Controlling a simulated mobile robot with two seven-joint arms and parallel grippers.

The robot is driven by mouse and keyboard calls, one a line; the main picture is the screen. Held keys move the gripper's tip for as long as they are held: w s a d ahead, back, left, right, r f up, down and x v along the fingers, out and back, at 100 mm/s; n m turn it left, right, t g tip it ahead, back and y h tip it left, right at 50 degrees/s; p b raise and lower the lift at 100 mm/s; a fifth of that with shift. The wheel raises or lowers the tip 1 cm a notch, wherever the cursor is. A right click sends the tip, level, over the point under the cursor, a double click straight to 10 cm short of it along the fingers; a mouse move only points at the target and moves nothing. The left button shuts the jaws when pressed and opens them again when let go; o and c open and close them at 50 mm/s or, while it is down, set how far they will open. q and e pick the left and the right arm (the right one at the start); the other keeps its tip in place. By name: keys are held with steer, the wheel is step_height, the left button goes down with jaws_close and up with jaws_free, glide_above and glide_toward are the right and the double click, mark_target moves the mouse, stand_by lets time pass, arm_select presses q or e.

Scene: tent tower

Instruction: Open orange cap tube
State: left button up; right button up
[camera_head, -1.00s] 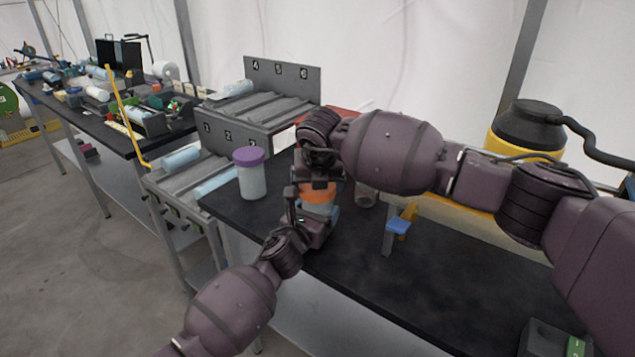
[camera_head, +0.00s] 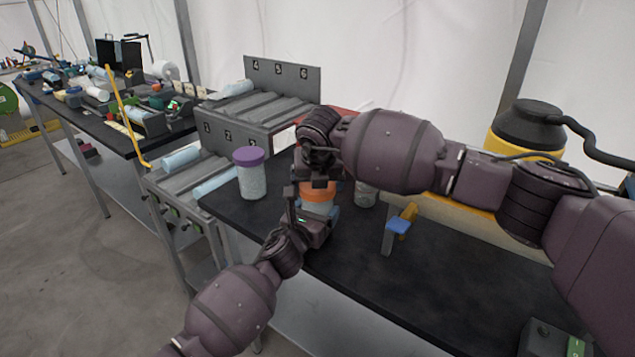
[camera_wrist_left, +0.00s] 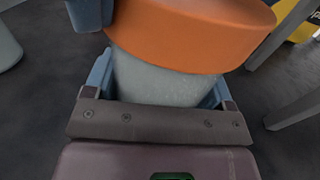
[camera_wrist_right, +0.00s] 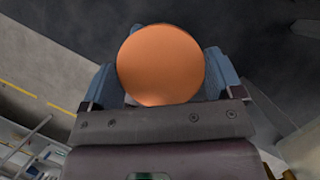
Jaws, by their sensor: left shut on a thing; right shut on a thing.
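The orange cap tube (camera_head: 316,208) stands on the dark table, partly hidden by my arms. Its pale body (camera_wrist_left: 165,82) and wide orange cap (camera_wrist_left: 195,35) show in the left wrist view. My left gripper (camera_head: 318,215) comes in from the side and is shut on the tube's body, a blue finger on each side. My right gripper (camera_head: 318,182) is above and is shut on the orange cap. In the right wrist view the round cap (camera_wrist_right: 160,65) sits between its two blue fingers. Whether the cap is loose from the body cannot be told.
A purple-capped tube (camera_head: 250,175) stands to the left on the table, beside a grey numbered rack (camera_head: 245,125). Another clear container (camera_head: 365,193) stands just right of the grippers. The front right tabletop (camera_head: 450,275) is mostly clear.

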steer(key=shift+r, duration=0.6)
steer(key=shift+r, duration=0.35)
steer(key=shift+r, duration=0.25)
steer(key=shift+r, duration=1.9)
arm_select(q)
steer(key=o, duration=1.2)
steer(key=shift+s+a, duration=0.25)
steer(key=shift+s, duration=0.25)
arm_select(e)
steer(key=shift+r, duration=0.35)
arm_select(q)
steer(key=p+v, duration=0.2)
steer(key=v, duration=0.7)
steer(key=shift+s+a, duration=0.2)
steer(key=shift+s, duration=0.15)
steer(key=shift+s+a, duration=0.2)
steer(key=shift+s, duration=0.35)
arm_select(e)
steer(key=shift+s+r, duration=0.2)
steer(key=shift+r, duration=1.75)
